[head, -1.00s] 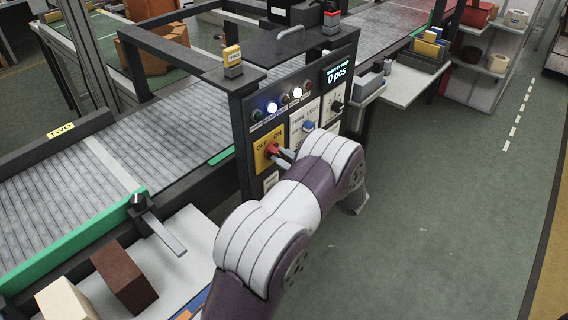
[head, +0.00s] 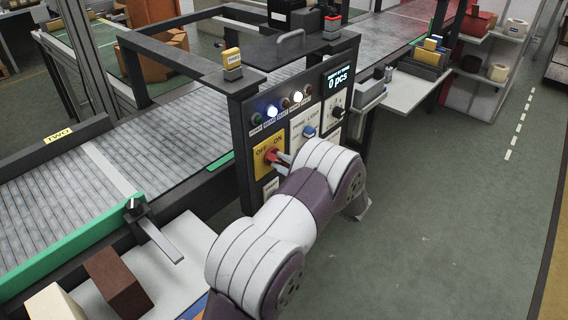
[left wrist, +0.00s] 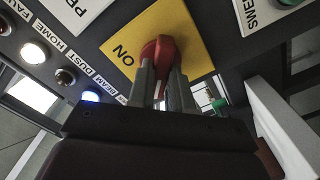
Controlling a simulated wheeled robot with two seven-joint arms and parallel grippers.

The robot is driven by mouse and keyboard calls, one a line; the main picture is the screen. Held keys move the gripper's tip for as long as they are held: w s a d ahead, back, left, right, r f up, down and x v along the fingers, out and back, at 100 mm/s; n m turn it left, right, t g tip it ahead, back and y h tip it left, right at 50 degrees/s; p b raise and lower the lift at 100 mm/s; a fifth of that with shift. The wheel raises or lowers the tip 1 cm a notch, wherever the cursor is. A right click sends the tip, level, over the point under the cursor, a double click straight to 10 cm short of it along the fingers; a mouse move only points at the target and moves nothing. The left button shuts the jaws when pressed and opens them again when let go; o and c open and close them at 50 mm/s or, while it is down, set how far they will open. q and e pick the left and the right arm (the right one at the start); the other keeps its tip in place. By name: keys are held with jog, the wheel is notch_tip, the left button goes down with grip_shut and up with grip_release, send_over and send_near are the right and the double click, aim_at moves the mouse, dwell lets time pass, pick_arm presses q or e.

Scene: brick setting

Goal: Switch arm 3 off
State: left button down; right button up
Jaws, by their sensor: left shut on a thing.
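A red rotary knob (head: 271,156) sits on a yellow plate (head: 260,169) marked OFF and ON, on the dark front panel of a machine. My left gripper (head: 279,159) is at the knob, its fingers on either side of it. In the left wrist view the two grey fingers (left wrist: 162,80) are shut on the red knob (left wrist: 160,48), with the yellow plate (left wrist: 196,40) behind. ON reads left of the knob there; OFF is not visible in that view. I cannot tell surely which label the knob points to. My right gripper is not in view.
A row of lamps (head: 284,104) sits above the plate, a blue and a white one lit. A blue switch (head: 309,131), a black knob (head: 337,112) and a display (head: 338,78) reading 0 pcs are to the right. A conveyor (head: 60,190) runs behind. Floor on the right is clear.

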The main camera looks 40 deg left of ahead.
pick_arm(q)
jog(key=c, duration=1)
grip_release()
jog(key=shift+c, duration=0.2)
jog(key=s+d, duration=0.1)
jog(key=d, duration=1.1)
jog(key=shift+d+b, duration=0.35)
jog(key=shift+b, duration=0.1)
